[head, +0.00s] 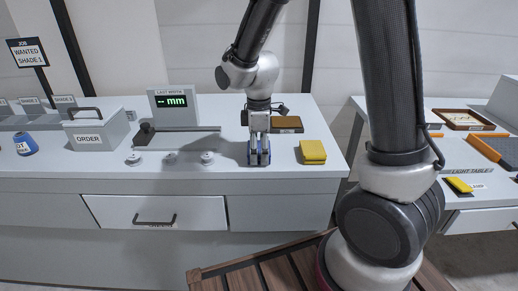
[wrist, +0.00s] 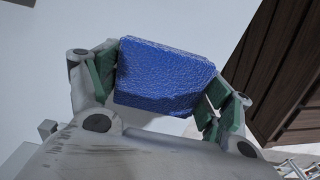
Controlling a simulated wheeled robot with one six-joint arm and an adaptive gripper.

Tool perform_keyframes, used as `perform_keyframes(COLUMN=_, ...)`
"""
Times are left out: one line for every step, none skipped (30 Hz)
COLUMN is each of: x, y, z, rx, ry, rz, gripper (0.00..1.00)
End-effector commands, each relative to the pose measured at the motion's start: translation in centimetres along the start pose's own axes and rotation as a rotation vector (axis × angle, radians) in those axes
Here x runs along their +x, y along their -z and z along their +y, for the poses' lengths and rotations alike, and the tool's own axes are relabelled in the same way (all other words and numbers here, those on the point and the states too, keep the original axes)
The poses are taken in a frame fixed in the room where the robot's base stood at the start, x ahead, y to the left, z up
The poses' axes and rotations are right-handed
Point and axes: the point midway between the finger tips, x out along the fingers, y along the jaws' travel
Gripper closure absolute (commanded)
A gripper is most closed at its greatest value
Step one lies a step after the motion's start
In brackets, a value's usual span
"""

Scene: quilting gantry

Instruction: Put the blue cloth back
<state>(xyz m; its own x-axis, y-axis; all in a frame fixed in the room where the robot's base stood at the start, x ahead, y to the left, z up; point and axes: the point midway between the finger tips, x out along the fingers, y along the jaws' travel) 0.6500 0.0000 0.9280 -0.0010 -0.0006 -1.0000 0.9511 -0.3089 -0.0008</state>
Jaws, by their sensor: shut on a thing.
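My gripper (head: 259,156) points down over the white counter, left of the yellow cloth. It is shut on the blue cloth (wrist: 165,77), which fills the space between the green finger pads in the wrist view. In the head view the blue cloth (head: 259,157) shows only in part between the fingers. It is at or just above the counter top; I cannot tell if it touches.
A folded yellow cloth (head: 313,152) lies right of my gripper, with a brown tray (head: 287,124) behind. Small round discs (head: 207,158), a width gauge (head: 177,107) and an ORDER box (head: 96,129) stand to the left. The light table (head: 480,185) is across a gap at right.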

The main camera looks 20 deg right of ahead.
Motion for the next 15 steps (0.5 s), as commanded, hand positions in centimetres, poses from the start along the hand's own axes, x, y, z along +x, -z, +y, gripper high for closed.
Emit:
perform_keyframes(x=0.19, y=-0.02, z=-0.02, rx=0.0, ry=0.001, rz=-0.001, gripper=0.43)
perform_keyframes(x=0.14, y=-0.01, z=-0.01, rx=0.0, ry=0.0, rz=0.0, gripper=0.15)
perform_keyframes(x=0.13, y=0.0, z=-0.01, rx=0.0, ry=0.0, rz=0.0, gripper=0.08)
perform_keyframes(x=0.12, y=0.0, z=-0.01, rx=0.0, ry=0.0, rz=0.0, gripper=0.02)
perform_keyframes(x=0.12, y=0.0, z=0.0, rx=0.0, ry=0.0, rz=0.0, gripper=0.0)
perform_keyframes(x=0.12, y=0.0, z=-0.01, rx=0.0, ry=0.0, rz=0.0, gripper=0.0)
perform_keyframes(x=0.12, y=0.0, z=0.0, rx=0.0, ry=0.0, rz=0.0, gripper=0.0)
perform_keyframes(x=0.11, y=0.0, z=0.0, rx=0.0, ry=0.0, rz=0.0, gripper=0.0)
perform_keyframes(x=0.11, y=0.0, z=0.0, rx=0.0, ry=0.0, rz=0.0, gripper=0.0)
perform_keyframes(x=0.11, y=0.0, z=0.0, rx=0.0, ry=0.0, rz=0.0, gripper=0.0)
perform_keyframes(x=0.11, y=0.0, z=0.0, rx=0.0, ry=0.0, rz=0.0, gripper=0.0)
perform_keyframes(x=0.11, y=0.0, z=0.0, rx=0.0, ry=0.0, rz=0.0, gripper=0.0)
perform_keyframes(x=0.11, y=0.0, z=0.0, rx=0.0, ry=0.0, rz=0.0, gripper=0.0)
perform_keyframes(x=0.11, y=0.0, z=0.0, rx=0.0, ry=0.0, rz=0.0, gripper=0.0)
perform_keyframes(x=0.08, y=0.0, z=0.0, rx=0.0, ry=0.0, rz=0.0, gripper=0.0)
